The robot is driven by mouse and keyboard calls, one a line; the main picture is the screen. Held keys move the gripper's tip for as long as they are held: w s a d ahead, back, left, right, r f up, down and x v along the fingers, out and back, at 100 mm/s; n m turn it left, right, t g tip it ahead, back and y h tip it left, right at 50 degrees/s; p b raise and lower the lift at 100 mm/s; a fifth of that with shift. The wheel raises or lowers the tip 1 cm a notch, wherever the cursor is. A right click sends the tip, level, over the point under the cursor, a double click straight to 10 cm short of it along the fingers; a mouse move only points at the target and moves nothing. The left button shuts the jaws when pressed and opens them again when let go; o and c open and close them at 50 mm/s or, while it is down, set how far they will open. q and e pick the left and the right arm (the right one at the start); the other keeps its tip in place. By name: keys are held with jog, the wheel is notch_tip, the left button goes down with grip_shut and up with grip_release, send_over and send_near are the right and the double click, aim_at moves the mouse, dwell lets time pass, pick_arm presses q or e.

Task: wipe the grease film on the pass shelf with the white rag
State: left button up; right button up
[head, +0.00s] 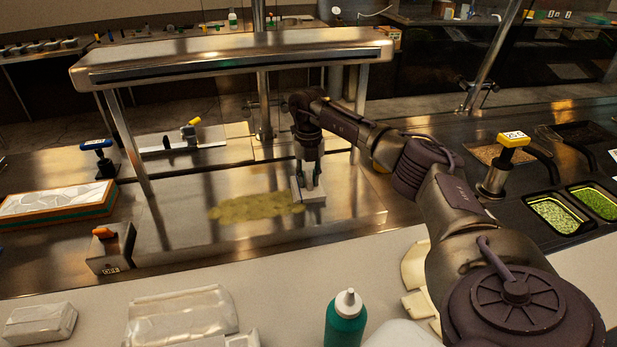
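The grease film (255,207) is a yellowish-brown smear on the shiny steel pass shelf (180,235). My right gripper (308,184) reaches in from the right and points down at the film's right end. It is shut on the white rag (313,197), a small pale folded pad that appears to rest on the steel. The rag's left edge meets or slightly overlaps the film; exact contact is hard to tell. My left gripper is out of view.
A raised steel overshelf (230,60) on posts stands above the work area. A box with an orange knob (110,247) sits at the front left, a green bottle (345,320) in front. Herb-filled pans (555,215) lie at right. The steel left of the film is clear.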

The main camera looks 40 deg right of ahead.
jog(key=shift+r+p, duration=0.35)
jog(key=shift+p, duration=0.1)
jog(key=shift+c, duration=0.2)
grip_shut()
jog(key=shift+a, duration=0.1)
jog(key=shift+w+a, duration=0.3)
jog(key=shift+a, duration=0.3)
jog(key=shift+w+a+f+p, duration=0.15)
jog(key=shift+w+a, duration=0.1)
jog(key=shift+a, duration=0.25)
jog(key=shift+w+a+p, duration=0.1)
jog(key=shift+w+a, duration=0.2)
jog(key=shift+a, duration=0.25)
jog(key=shift+w+a+f+p, duration=0.15)
jog(key=shift+w+a, duration=0.1)
jog(key=shift+a, duration=0.25)
jog(key=shift+r, duration=0.1)
